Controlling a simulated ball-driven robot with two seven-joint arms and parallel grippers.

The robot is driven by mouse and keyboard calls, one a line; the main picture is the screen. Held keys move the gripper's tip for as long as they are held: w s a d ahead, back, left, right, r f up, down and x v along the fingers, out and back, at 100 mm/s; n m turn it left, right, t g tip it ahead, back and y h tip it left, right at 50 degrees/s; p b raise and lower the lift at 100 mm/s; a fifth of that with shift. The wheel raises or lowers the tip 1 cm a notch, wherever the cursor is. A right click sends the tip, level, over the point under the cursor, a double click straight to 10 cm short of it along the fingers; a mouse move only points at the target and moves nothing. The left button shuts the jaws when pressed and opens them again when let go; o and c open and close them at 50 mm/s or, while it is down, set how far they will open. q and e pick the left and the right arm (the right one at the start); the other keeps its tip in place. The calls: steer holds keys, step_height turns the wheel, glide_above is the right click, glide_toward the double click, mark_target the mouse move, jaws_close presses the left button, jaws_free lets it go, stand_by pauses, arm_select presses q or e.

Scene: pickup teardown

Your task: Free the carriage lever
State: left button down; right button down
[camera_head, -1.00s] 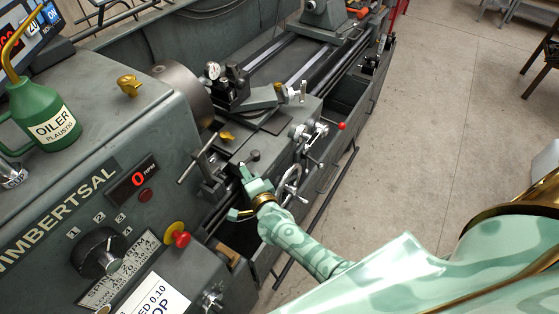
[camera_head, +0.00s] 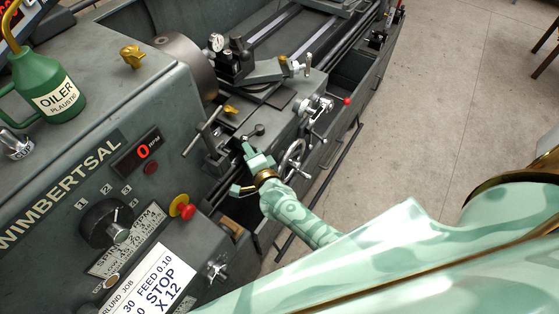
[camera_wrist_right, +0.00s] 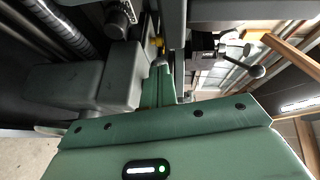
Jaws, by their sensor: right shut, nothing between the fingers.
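A short dark lever with a ball knob (camera_head: 259,130) stands on top of the lathe carriage (camera_head: 277,122); I take it for the carriage lever. In the right wrist view a lever with a dark ball end (camera_wrist_right: 257,71) shows right of the fingers, apart from them. My right gripper (camera_head: 248,149) is shut and empty, just in front of the knob lever at the carriage's near left side. In the wrist view its fingers (camera_wrist_right: 159,80) are together. Whether they touch the lever's base cannot be told. My left gripper is out of view.
A T-shaped handle (camera_head: 203,133) stands left of my gripper, close to the headstock. The oiler (camera_head: 45,88) stands on the headstock. Open floor lies to the right.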

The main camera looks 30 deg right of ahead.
steer(key=s+r+p, duration=0.1)
steer(key=s+r, duration=0.1)
steer(key=s, duration=1.3)
steer(key=shift+s, duration=0.15)
